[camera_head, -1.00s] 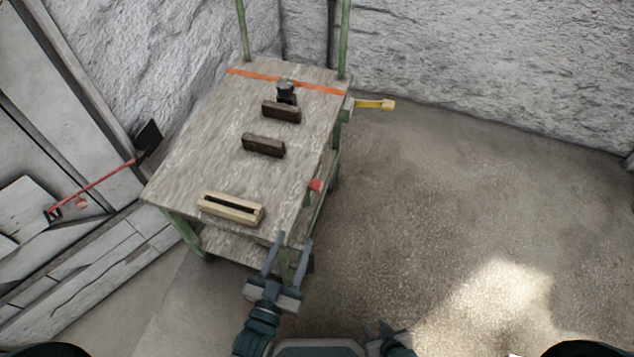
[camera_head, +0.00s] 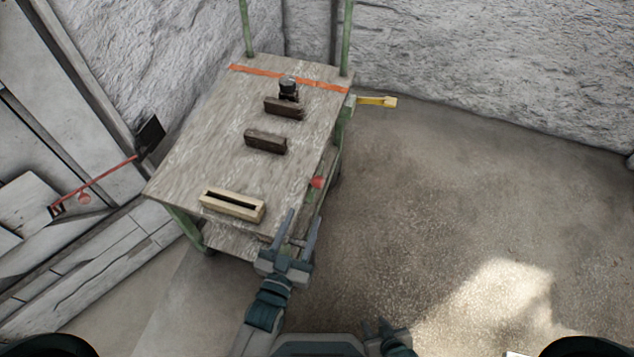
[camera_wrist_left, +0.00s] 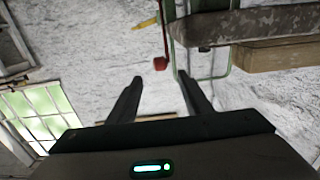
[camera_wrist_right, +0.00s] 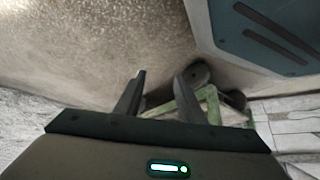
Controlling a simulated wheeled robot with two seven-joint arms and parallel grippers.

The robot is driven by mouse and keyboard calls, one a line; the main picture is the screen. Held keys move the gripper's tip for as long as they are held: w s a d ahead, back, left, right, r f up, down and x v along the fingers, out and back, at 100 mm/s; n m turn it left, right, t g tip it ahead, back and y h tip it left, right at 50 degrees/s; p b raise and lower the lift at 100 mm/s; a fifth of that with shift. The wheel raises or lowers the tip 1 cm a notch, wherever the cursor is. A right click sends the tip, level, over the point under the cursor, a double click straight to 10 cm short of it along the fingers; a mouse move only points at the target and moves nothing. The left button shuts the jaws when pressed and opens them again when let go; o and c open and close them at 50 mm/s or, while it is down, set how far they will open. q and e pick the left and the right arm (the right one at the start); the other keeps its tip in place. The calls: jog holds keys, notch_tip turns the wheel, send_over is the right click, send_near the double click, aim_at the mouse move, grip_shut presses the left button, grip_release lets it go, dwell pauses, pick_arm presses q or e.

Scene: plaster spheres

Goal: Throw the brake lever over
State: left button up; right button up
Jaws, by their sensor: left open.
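The brake lever with its red knob (camera_head: 317,182) is at the right side of the wooden-topped cart (camera_head: 190,165), just below the top. The knob also shows in the left wrist view (camera_wrist_left: 160,63), centred beyond the fingertips. My left gripper (camera_head: 304,214) is open and empty at the cart's near right corner, short of the knob. In the left wrist view the knob appears between the two fingers (camera_wrist_left: 159,80), with nothing held. My right gripper (camera_head: 375,323) is low at the bottom edge; its fingers (camera_wrist_right: 160,76) stand apart and empty in the right wrist view.
A slotted pale block (camera_head: 232,206), two dark blocks (camera_head: 265,141) (camera_head: 284,107) and a small dark object (camera_head: 288,86) sit on the cart. A yellow handle (camera_head: 377,101) sticks out at its far right. Rough walls stand behind; the floor (camera_head: 470,200) to the right is clear.

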aim_at(317, 184)
pick_arm(q)
jog(key=p+x, duration=0.1)
jog(key=x, duration=1.1)
jog(key=shift+w, duration=0.15)
pick_arm(e)
jog(key=shift+w+a+r+t, duration=0.5)
jog(key=shift+w+a+r, duration=0.2)
jog(key=shift+a, duration=0.15)
jog(key=shift+s, duration=0.2)
pick_arm(q)
grip_shut()
pick_arm(e)
jog(key=shift+s+f, duration=0.1)
jog(key=shift+s, duration=0.3)
pick_arm(q)
jog(key=shift+d, duration=0.1)
pick_arm(e)
jog(key=shift+d, duration=0.1)
